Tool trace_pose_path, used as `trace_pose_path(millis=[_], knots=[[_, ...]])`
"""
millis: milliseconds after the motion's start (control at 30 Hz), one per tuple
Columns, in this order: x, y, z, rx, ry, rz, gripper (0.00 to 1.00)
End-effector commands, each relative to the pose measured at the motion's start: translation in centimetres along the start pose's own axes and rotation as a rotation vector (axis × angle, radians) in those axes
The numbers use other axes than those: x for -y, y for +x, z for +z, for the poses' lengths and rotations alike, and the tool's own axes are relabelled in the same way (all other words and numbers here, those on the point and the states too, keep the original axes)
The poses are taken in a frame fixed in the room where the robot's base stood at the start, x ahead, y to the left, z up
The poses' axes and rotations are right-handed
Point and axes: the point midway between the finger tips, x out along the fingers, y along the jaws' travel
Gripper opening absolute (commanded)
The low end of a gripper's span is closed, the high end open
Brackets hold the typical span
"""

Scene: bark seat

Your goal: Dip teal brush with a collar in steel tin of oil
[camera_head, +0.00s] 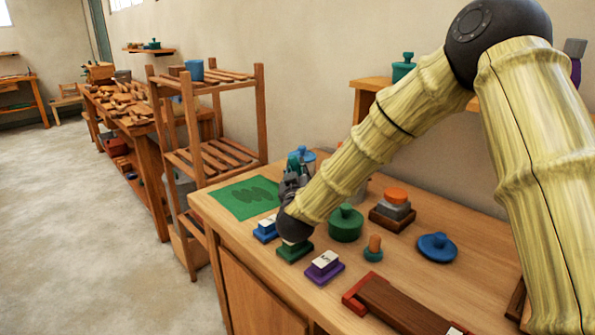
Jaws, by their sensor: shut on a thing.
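My gripper (291,178) is low over the far left part of the workbench, beside the green mat. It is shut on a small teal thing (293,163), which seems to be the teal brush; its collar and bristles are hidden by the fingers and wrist. A blue-topped vessel (303,153) stands just behind the gripper. Whether the brush touches any vessel cannot be told.
The workbench (462,290) holds a green mat (240,197), blue, green and purple (324,267) labelled blocks, a green lidded pot (346,223), a teal piece with a wooden knob (373,249), a stacked block (394,206) and a blue lid (437,247). A slatted rack (207,155) stands left.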

Motion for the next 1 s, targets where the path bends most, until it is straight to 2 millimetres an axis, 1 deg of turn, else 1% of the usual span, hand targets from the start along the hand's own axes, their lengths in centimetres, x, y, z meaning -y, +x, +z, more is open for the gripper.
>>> trace_pose_path(millis=[1000], knots=[[0.28, -0.07, 0.80, 0.000, 0.000, 0.000, 0.00]])
